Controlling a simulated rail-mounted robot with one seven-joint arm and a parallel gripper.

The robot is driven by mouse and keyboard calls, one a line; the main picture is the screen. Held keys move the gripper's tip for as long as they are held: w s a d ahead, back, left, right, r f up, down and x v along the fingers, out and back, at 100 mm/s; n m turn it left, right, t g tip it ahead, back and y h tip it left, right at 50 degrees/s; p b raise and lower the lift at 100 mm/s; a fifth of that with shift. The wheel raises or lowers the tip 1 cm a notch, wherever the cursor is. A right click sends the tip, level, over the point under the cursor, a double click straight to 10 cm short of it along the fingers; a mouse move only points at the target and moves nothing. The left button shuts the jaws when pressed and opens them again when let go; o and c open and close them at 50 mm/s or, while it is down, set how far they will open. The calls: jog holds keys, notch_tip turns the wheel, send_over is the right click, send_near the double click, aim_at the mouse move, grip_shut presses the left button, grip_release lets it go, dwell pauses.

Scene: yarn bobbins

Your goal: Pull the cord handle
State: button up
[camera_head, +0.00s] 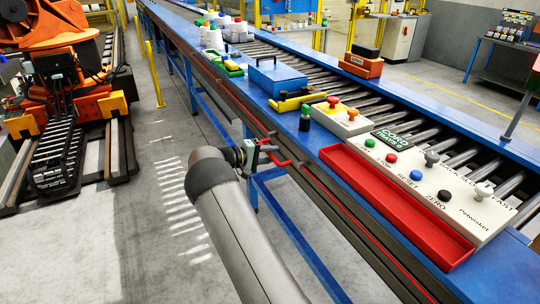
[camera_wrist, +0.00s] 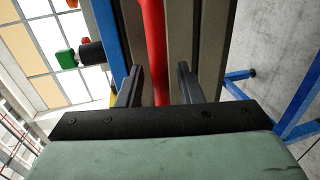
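A red cord (camera_head: 232,98) runs along the side of the blue conveyor frame. A red handle-like piece (camera_head: 283,163) on it shows beside my gripper (camera_head: 264,150), which partly hides it in the head view. In the wrist view, a thick red bar (camera_wrist: 153,45), apparently this handle, runs lengthwise between the two dark fingers of my gripper (camera_wrist: 159,82). The fingers stand apart, with a gap between the bar and the right finger. I cannot tell whether the bar lies fully between the fingertips or just beyond them.
A red tray (camera_head: 395,205) and a white button panel (camera_head: 440,190) stand on the conveyor above. A dark cylinder with a green cap (camera_head: 305,120) stands near the edge. Blue legs (camera_head: 295,235) support the frame. An orange robot (camera_head: 60,50) is at left; the floor between is clear.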

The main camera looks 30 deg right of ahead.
jog(key=b+v, duration=0.3)
jog(key=v, duration=1.4)
jog(key=shift+a, duration=0.15)
jog(key=s+d+r+g+y, duration=0.1)
jog(key=s+d+g+y, duration=0.15)
jog(key=s+y, duration=1)
jog(key=s+a+f+t+y, duration=0.1)
jog(key=s+a, duration=0.2)
jog(key=s, duration=0.7)
jog(key=s+a+y, duration=0.1)
jog(key=s+a, duration=0.2)
jog(key=s, duration=0.8)
jog(key=s+a+f+t+y, duration=0.1)
jog(key=s+a, duration=0.2)
jog(key=s, duration=0.7)
jog(key=shift+s+f+t, duration=0.25)
jog(key=shift+f+t, duration=0.1)
